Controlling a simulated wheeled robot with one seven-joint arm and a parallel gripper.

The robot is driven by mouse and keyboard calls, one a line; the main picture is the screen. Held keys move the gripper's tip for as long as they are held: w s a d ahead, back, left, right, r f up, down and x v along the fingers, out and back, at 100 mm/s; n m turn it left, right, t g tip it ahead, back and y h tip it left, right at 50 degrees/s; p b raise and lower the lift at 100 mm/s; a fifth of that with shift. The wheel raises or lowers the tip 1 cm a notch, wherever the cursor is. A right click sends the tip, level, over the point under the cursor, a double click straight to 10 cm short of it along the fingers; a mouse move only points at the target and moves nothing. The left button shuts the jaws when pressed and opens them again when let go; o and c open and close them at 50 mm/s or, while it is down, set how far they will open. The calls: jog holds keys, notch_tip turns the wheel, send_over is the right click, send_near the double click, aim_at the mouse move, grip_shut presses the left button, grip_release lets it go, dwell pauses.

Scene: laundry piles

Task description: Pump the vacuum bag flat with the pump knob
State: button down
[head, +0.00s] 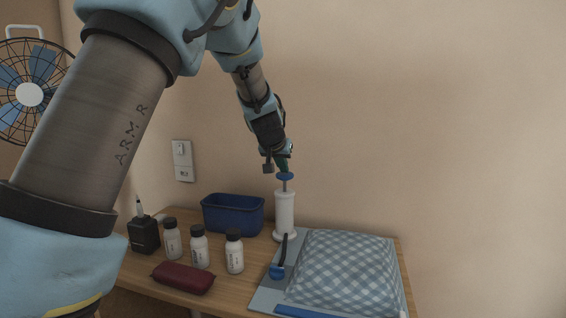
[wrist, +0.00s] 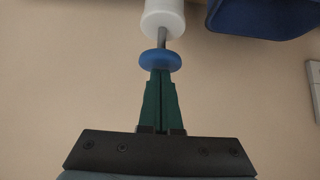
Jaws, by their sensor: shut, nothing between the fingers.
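The vacuum bag (head: 346,268) lies on the table at the right, puffed up, with blue checked cloth inside. A white pump (head: 285,213) stands upright behind its left corner, with a dark hose (head: 283,250) running to a blue valve cap (head: 277,272) on the bag. The blue pump knob (head: 285,176) sits on a grey rod raised above the pump body. My gripper (head: 284,168) is shut and empty, its green fingertips right at the knob. In the wrist view the fingertips meet the edge of the knob (wrist: 160,60); I cannot tell whether they touch.
A blue bin (head: 233,214) stands left of the pump. Several white bottles (head: 198,247), a dark red pouch (head: 183,278) and a black device (head: 144,234) are on the left of the table. A fan (head: 30,95) and a wall switch (head: 182,160) are further left.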

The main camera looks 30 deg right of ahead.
aim_at(282, 176)
jog(key=shift+f+b, duration=0.85)
jog(key=shift+f, duration=0.9)
jog(key=shift+s, duration=0.1)
jog(key=shift+r, duration=0.1)
notch_tip(282, 176, up, 5)
jog(key=p, duration=0.4)
jog(key=shift+r, duration=0.1)
jog(key=b+v, duration=0.1)
jog(key=v, duration=0.8)
jog(key=shift+s+a, duration=0.15)
jog(key=shift+a, duration=0.05)
